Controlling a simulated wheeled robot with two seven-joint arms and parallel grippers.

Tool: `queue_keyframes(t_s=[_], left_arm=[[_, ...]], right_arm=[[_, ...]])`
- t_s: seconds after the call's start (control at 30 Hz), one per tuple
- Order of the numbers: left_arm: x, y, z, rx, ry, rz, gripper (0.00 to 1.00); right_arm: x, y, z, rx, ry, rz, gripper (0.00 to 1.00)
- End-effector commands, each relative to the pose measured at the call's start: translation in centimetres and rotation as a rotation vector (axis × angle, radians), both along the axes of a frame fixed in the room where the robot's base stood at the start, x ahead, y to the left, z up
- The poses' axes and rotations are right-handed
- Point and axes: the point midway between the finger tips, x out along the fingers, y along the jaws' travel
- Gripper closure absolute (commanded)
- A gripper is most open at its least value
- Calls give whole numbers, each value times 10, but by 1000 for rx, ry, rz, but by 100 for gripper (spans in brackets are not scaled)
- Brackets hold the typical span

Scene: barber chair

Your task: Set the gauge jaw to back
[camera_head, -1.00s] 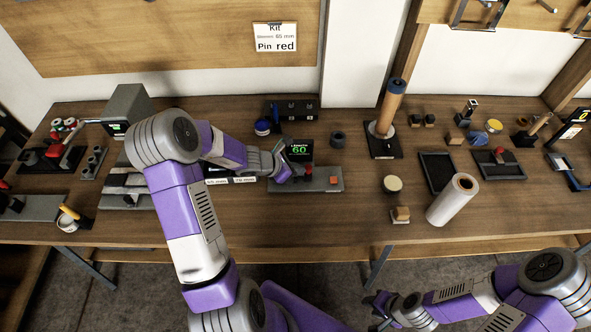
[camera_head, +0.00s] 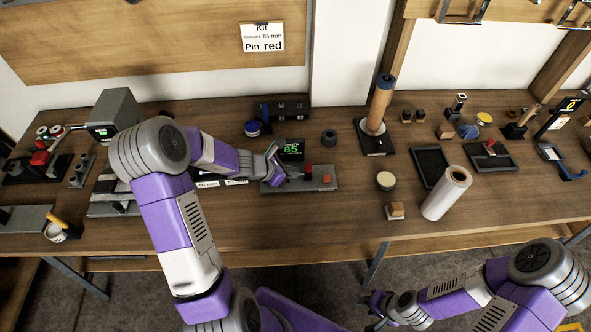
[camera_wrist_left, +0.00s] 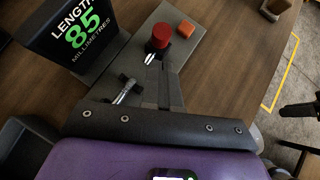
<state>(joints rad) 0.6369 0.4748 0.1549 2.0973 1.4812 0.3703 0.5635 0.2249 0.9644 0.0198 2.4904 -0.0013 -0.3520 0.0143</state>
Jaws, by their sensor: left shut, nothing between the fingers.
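The gauge is a grey plate (camera_head: 262,187) with a black display (camera_head: 291,149) reading 85, which the left wrist view shows as a length of 85 millimetres (camera_wrist_left: 85,32). A red knob (camera_head: 307,169) stands on the plate, left of a small orange block (camera_head: 326,179). The knob (camera_wrist_left: 159,36) tops a short post in the left wrist view. My left gripper (camera_head: 279,167) is shut and empty over the plate, left of the knob and in front of the display. My right gripper (camera_head: 373,310) looks open, low in front of the bench.
A card (camera_head: 262,37) on the wall reads sleeves 65 mm, pin red. A black ring (camera_head: 329,137), a blue-lidded jar (camera_head: 253,128) and a tall wooden cylinder (camera_head: 381,105) stand near the gauge. A white roll (camera_head: 446,193) lies to the right. The bench front before the gauge is clear.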

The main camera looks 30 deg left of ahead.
Motion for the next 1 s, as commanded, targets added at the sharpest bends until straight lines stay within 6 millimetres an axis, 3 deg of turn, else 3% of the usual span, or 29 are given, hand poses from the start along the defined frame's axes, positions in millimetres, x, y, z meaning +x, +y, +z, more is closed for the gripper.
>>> queue_keyframes(t_s=[0.2, 0.43, 1.0], left_arm=[[-31, 22, 34, 6, -3, 0, 100], [-57, 38, 61, 3, -2, -2, 100], [-66, 44, 69, 1, -1, -3, 100]], right_arm=[[0, 0, 19, 0, 0, 0, 63], [0, 0, 30, 0, 0, 0, 63], [0, 0, 33, 0, 1, 0, 63]])
